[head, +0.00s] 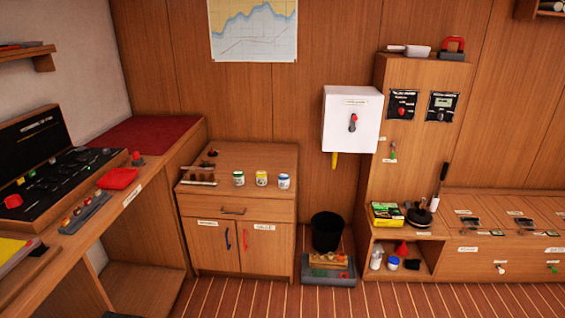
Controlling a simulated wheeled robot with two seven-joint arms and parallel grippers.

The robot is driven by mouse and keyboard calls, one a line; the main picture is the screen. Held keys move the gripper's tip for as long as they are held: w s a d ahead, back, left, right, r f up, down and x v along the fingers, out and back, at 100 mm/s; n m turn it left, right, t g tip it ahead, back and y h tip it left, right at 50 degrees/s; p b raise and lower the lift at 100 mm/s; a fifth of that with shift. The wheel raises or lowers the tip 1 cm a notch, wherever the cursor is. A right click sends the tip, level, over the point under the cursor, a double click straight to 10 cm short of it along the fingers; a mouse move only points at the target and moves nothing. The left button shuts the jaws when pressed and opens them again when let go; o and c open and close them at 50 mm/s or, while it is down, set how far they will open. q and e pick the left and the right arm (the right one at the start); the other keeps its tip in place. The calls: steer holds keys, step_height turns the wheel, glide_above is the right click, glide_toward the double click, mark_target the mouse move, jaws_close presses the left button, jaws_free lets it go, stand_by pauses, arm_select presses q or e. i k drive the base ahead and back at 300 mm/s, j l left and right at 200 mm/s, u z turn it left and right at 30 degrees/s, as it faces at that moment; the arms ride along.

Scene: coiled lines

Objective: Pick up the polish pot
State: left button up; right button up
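Three small white pots with light lids stand in a row on top of the wooden cabinet in the middle left. The left one is a green-banded pot (238,178), the middle one a yellow-banded pot (261,178), the right one a blue-banded pot (284,181). All stand upright and apart. Their labels are too small to read, so I cannot tell which is the polish pot. A small white-and-blue container (393,263) also sits in the low open shelf at right. Neither of my grippers is in view.
The wooden cabinet (235,209) also bears a small rack (198,176) at its left. A black bin (327,232) stands right of it. A console desk (133,193) runs along the left. Striped floor (235,300) is clear in front.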

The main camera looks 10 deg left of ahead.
mark_target(261, 175)
steer(key=i+j, duration=0.1)
steer(key=i, duration=0.45)
steer(key=i+j+z, duration=0.1)
steer(key=i, duration=0.4)
steer(key=i+j, duration=0.2)
steer(key=i, duration=0.3)
